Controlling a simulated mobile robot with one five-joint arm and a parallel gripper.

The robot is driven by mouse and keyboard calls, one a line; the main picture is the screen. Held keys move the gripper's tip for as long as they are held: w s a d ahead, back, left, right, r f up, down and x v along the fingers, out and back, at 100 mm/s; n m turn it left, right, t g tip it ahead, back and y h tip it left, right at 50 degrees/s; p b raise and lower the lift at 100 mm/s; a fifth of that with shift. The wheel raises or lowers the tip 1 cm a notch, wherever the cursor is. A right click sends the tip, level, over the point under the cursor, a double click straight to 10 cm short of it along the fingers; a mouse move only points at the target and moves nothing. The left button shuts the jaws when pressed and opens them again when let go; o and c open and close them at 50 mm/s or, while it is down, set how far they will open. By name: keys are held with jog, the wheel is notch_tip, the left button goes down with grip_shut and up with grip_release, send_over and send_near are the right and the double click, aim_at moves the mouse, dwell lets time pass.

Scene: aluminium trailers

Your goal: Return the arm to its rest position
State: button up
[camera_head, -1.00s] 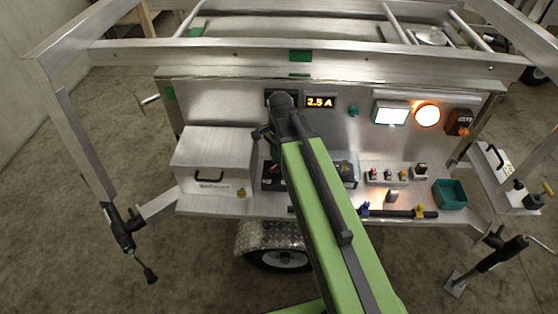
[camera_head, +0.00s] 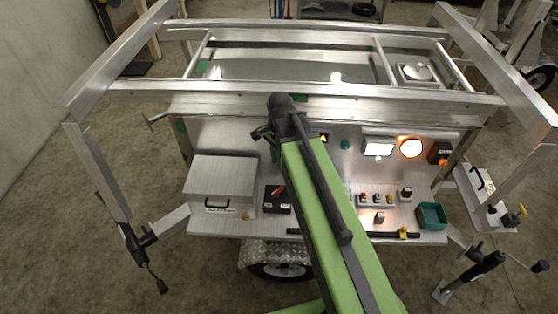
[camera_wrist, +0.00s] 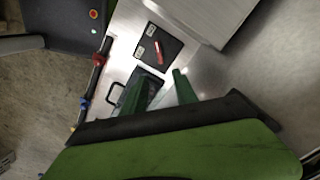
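My green arm (camera_head: 325,225) reaches forward from the bottom of the head view, its dark elbow in front of the trailer's panel. My gripper is mostly hidden behind the arm there. In the wrist view my gripper (camera_wrist: 160,82) shows two dark green fingers with a gap between them. It looks open and nothing shows held. A black box with a red handle or lever (camera_wrist: 160,50) lies beyond the fingertips, apart from them as far as I can tell.
The aluminium trailer (camera_head: 235,137) stands ahead, its shelf carrying a silver case (camera_head: 222,180), the black box (camera_head: 277,199), small switches and a green bin (camera_head: 432,215). A lit white lamp (camera_head: 379,147) and an orange lamp (camera_head: 411,148) are on the panel. Frame bars flank both sides.

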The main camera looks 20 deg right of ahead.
notch_tip(320, 180, up, 2)
jog(key=shift+r+p, duration=0.1)
jog(key=shift+p, duration=0.25)
jog(key=s+n, duration=0.1)
jog(key=n, duration=0.3)
jog(key=s+n, duration=0.2)
jog(key=n, duration=0.2)
jog(key=s+n, duration=0.2)
jog(key=n, duration=0.2)
jog(key=shift+s+a+n, duration=0.15)
jog(key=shift+a+n, duration=0.25)
jog(key=shift+o, duration=0.2)
dwell(1.2)
